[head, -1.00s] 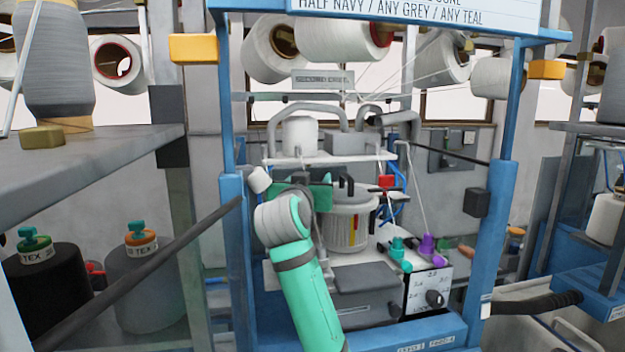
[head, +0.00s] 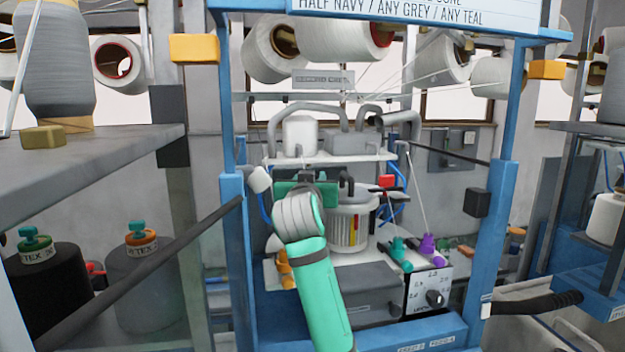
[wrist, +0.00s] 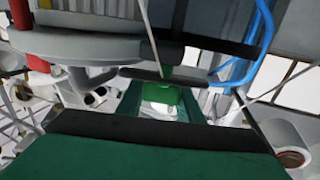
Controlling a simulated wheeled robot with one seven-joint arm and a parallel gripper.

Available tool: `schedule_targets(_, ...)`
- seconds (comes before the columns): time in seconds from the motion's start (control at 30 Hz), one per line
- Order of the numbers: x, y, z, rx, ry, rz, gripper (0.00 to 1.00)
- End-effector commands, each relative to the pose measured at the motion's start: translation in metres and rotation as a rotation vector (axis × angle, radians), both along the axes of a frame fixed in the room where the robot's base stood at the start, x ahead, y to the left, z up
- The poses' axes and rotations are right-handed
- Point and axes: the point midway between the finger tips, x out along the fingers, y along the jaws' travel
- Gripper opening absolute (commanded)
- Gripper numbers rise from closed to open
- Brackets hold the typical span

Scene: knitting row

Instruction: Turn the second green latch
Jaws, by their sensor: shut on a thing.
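In the head view my teal arm reaches up into the blue frame of the machine. The dark green hand of my gripper (head: 291,188) is beside the ribbed white canister (head: 352,228), at its upper left. The fingertips are hidden there behind my wrist. In the wrist view a small bright green latch (wrist: 165,94) lies ahead of my gripper's hand, below a dark bar. My gripper (wrist: 163,84) is shut on this green latch. Its far side is hidden, and I cannot tell its exact turn angle. No other green latch is clear.
Teal (head: 399,252) and purple (head: 430,246) knobs stand above a dial box (head: 428,290). Blue posts (head: 233,235) bound both sides. A shelf (head: 90,165) juts in at left.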

Motion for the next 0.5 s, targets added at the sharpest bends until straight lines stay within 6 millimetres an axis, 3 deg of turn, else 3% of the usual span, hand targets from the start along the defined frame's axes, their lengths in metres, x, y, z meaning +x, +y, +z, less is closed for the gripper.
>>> schedule_targets(0.5,-0.0006,0.0103,-0.0002,0.001,-0.002,0.283,0.1)
